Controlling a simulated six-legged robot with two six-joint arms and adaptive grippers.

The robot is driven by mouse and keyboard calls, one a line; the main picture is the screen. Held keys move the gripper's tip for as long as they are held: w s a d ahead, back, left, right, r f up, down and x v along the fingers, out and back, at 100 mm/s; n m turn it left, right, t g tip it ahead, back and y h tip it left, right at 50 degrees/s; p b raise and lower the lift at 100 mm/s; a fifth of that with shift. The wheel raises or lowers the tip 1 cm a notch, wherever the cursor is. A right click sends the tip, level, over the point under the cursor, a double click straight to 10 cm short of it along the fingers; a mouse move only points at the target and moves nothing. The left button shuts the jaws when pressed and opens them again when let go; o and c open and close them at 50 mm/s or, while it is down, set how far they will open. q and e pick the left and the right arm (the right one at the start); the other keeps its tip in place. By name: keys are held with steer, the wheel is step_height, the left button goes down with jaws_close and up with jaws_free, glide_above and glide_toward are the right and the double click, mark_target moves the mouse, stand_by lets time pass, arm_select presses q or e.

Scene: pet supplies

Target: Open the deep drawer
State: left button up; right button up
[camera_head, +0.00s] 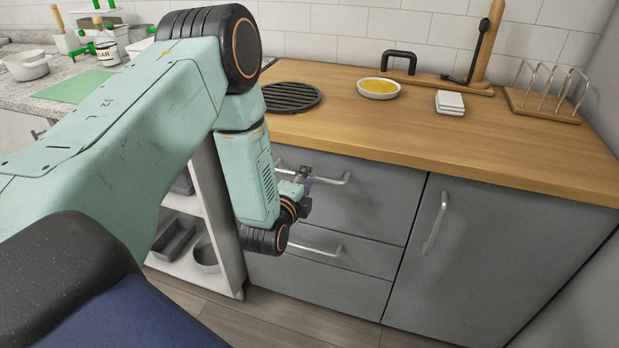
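The grey cabinet below the wooden counter has a tall upper drawer front (368,205) with a silver bar handle (330,181). A lower front (345,262) has another bar handle (318,251). Both fronts look flush and closed; which one is the deep drawer is not labelled, though the upper one looks taller. My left gripper (306,183) is small in view at the left end of the upper handle. I cannot tell whether its fingers touch or enclose the bar. My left arm hides the left part of the drawer fronts. My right gripper is not in view.
A grey cabinet door (480,255) with a vertical handle (436,222) is to the right. The wooden counter (420,135) holds a yellow-filled dish (378,88), white coasters (450,103) and a rack (545,98). An open shelf (204,238) with pans is on the left.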

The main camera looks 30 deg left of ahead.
arm_select(q)
steer(key=shift+w+a+f, duration=0.3)
steer(key=shift+w+a, duration=0.1)
steer(key=shift+w, duration=0.35)
steer(key=shift+w+d+r, duration=0.1)
steer(key=shift+w+d, duration=0.1)
steer(key=shift+w, duration=0.1)
steer(key=shift+a, duration=0.15)
steer(key=c, duration=0.3)
jaws_close()
